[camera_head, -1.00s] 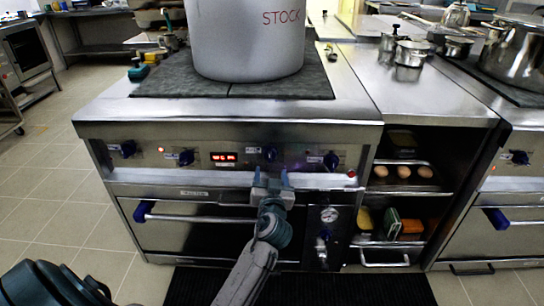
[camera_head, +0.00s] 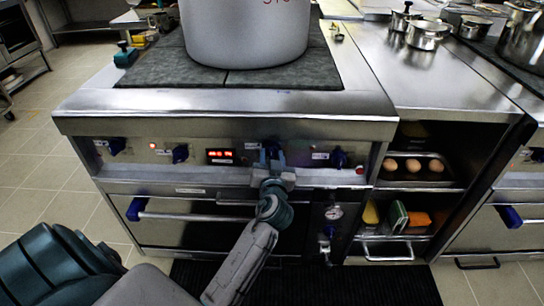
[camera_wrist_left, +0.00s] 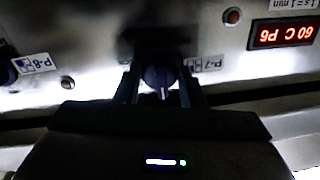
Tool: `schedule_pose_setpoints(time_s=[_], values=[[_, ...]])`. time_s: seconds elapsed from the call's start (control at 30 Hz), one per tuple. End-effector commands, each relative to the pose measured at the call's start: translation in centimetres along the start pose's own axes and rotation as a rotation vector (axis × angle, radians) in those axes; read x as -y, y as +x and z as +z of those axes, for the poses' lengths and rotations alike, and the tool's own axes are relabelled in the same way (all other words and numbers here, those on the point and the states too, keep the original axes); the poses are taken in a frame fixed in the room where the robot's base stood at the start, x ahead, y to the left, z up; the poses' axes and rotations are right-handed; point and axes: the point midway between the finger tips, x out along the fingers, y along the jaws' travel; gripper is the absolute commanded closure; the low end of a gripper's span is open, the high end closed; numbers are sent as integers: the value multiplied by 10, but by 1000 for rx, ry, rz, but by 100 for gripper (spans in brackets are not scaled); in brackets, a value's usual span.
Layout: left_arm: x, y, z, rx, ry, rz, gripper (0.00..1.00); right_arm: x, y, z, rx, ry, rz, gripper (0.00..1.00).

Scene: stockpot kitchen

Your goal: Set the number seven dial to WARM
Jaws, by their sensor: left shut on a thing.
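The number seven dial (camera_wrist_left: 160,78) is a dark blue knob on the steel stove front, beside a label reading P-7 (camera_wrist_left: 205,64) that is upside down in the left wrist view. A pale pointer line on it points toward the bottom of that view. My left gripper (camera_wrist_left: 160,90) has one finger on each side of the knob and is shut on it. In the head view, my left gripper (camera_head: 272,157) covers most of the dial. No WARM marking is legible. My right gripper is not in view.
Other blue dials (camera_head: 180,153) sit along the panel with a red display (camera_head: 220,156). The display reads 60 C P6 upside down in the wrist view. A stockpot (camera_head: 245,35) stands on the cooktop above.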

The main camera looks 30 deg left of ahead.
Motion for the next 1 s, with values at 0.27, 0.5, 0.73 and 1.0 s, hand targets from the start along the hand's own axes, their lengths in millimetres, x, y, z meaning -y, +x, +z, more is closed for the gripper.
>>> schedule_pose_setpoints(time_s=[0.27, 0.5, 0.73, 1.0], values=[[0, 0, 0, 0, 5, 0, 86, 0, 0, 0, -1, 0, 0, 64], [0, 0, 0, -5, 72, -1, 86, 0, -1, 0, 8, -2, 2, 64], [1, 0, -1, -16, 234, -4, 86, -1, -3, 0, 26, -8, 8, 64], [2, 0, -1, -34, 488, -7, 86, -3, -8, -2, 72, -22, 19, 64]])
